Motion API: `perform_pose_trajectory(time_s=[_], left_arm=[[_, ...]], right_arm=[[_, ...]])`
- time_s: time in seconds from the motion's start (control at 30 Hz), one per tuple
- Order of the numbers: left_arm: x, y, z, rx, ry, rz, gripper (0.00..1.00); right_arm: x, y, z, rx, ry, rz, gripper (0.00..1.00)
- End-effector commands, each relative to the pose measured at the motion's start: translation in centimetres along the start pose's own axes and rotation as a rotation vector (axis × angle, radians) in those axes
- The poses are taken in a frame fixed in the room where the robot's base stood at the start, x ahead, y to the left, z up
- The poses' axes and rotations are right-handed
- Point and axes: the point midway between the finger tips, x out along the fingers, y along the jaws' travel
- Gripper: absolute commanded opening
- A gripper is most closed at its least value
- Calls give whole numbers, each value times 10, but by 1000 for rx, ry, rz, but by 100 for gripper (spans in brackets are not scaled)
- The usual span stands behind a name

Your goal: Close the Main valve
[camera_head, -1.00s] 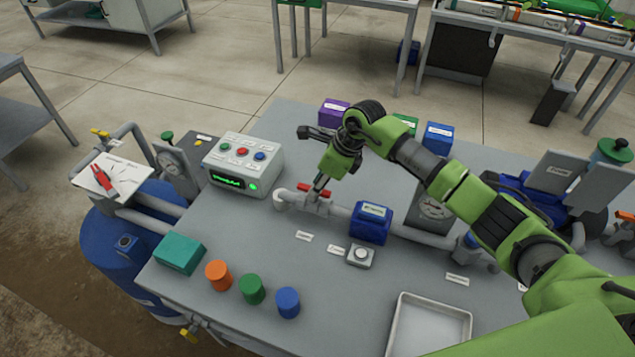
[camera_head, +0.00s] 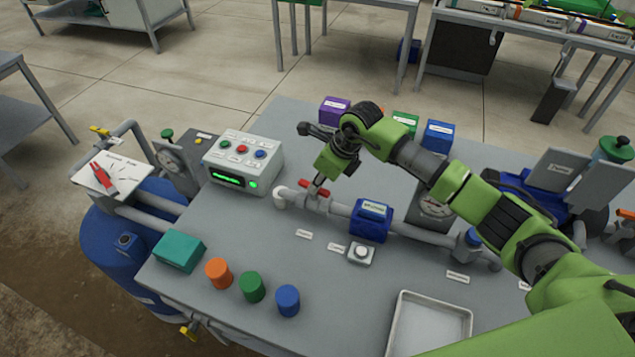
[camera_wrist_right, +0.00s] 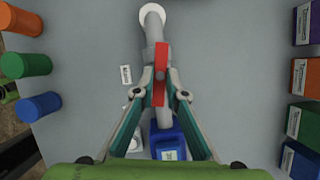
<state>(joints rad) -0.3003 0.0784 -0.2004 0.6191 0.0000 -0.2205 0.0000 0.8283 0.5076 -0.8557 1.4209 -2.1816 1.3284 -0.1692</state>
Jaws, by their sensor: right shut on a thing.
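The Main valve's red lever (camera_head: 315,188) sits on the grey pipe (camera_head: 340,208) across the bench. In the right wrist view the red lever (camera_wrist_right: 161,72) lies along the pipe's line. My right gripper (camera_head: 319,183) reaches down from above at the lever; in the right wrist view its two fingers (camera_wrist_right: 163,97) are on either side of the lever's near end, shut on it. My left gripper is not in view.
A blue box (camera_head: 371,222) sits on the pipe just right of the valve. A control box (camera_head: 243,160) with coloured buttons stands to the left. Orange, green and blue cylinders and a tray (camera_head: 430,325) are at the front.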

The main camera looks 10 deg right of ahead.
Motion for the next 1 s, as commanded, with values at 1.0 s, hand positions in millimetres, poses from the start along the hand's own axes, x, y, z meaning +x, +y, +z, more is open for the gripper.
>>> perform_pose_trajectory(time_s=[1.0], left_arm=[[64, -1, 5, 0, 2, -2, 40]], right_arm=[[4, 8, 5, 882, -6, -368, 0]])
